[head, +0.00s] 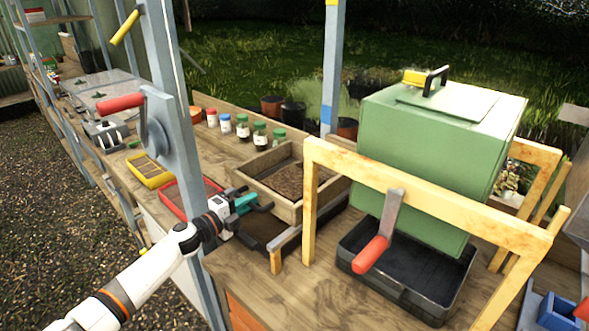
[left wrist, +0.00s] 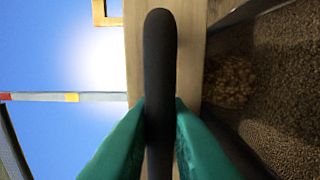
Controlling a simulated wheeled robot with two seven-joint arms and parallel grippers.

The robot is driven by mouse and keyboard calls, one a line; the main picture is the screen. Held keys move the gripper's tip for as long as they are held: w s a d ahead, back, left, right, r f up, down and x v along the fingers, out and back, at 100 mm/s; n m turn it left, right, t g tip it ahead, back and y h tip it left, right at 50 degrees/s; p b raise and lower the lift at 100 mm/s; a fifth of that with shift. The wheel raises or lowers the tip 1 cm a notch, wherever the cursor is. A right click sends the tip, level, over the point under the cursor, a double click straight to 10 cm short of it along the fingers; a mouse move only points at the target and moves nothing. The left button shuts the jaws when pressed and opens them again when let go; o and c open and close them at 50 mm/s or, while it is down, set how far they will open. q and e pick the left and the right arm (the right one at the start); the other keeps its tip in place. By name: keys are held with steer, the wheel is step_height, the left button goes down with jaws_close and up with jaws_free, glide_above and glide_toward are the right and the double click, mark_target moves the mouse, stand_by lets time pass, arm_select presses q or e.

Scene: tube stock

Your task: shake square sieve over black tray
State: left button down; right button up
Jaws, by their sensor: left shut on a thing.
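The square sieve (head: 262,191) is a wooden-framed box with brown soil in it, left of centre in the head view. My left gripper (head: 248,204), with teal fingers, is at its near left side and shut on a dark handle. In the left wrist view that black handle (left wrist: 160,85) stands between the teal fingers, with the sieve's pale wooden wall (left wrist: 190,50) behind it and soil and clumps to the right. A dark tray (head: 268,231) shows partly below the sieve; the sieve hides much of it. My right gripper is not in view.
A green box (head: 430,150) stands in a wooden frame (head: 425,192) with a red-handled crank, above another black tray (head: 405,275), to the right. Red (head: 180,197) and yellow (head: 150,172) trays lie left. Jars (head: 242,127) stand behind. A grey post (head: 170,90) rises at left.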

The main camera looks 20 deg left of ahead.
arm_select(q)
steer(key=p+v, duration=0.1)
steer(key=v, duration=0.5)
steer(key=b+x, duration=0.1)
steer(key=x, duration=0.6)
stand_by(1.5)
jaws_free()
stand_by(0.4)
stand_by(0.3)
steer(key=v, duration=1)
steer(key=shift+p, duration=0.45)
